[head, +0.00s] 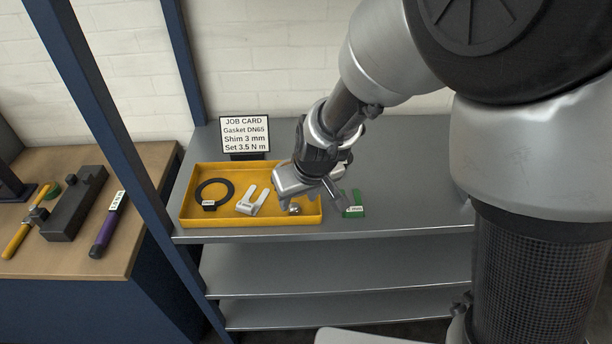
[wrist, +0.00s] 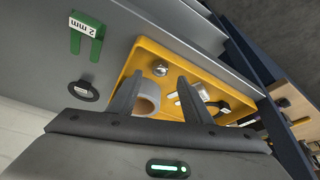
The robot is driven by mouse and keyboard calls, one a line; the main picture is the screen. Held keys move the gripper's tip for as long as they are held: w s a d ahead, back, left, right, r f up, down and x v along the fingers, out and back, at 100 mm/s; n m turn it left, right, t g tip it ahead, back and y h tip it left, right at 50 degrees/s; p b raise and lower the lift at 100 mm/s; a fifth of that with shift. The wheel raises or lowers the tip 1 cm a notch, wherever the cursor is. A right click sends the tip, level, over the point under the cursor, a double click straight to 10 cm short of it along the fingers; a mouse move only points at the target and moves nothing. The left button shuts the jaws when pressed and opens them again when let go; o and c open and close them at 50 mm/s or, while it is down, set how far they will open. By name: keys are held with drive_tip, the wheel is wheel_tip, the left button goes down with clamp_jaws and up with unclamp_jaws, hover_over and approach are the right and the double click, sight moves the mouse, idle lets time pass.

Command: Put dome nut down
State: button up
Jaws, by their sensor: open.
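The dome nut (head: 295,209), small and shiny silver, rests in the yellow tray (head: 197,222) near its front right part. In the wrist view the nut (wrist: 160,69) lies on the tray floor, just beyond the fingertips. My gripper (head: 310,198) is over the tray's right end, pointing down. In the wrist view my gripper (wrist: 160,78) has its two fingers spread, with nothing clamped. A pale hollow cylinder (wrist: 148,97) shows between the fingers in the wrist view, partly hidden; I cannot tell whether it touches them.
The tray also holds a black gasket ring (head: 214,193) and a silver forked shim (head: 252,201). A green 2 mm shim (head: 355,206) lies on the shelf to its right, near a small black ring (wrist: 83,91). A job card (head: 245,135) stands behind. The shelf's right side looks clear.

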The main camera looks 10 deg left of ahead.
drive_tip(key=p+v, duration=0.1)
drive_tip(key=v, duration=1.1)
drive_tip(key=shift+r, duration=0.3)
drive_tip(key=shift+c, duration=0.3)
clamp_jaws()
idle(0.5)
drive_tip(key=s+d+r+m+t+h, duration=0.1)
drive_tip(key=s+d+r+m, duration=0.2)
drive_tip(key=d, duration=0.8)
drive_tip(key=s+d+r+m+h, duration=0.1)
drive_tip(key=s+d+r+m, duration=0.3)
drive_tip(key=s+d+r, duration=0.3)
drive_tip(key=s+d, duration=0.1)
drive_tip(key=d, duration=0.3)
drive_tip(key=shift+d+t+h, duration=0.3)
drive_tip(key=shift+t+h, duration=0.1)
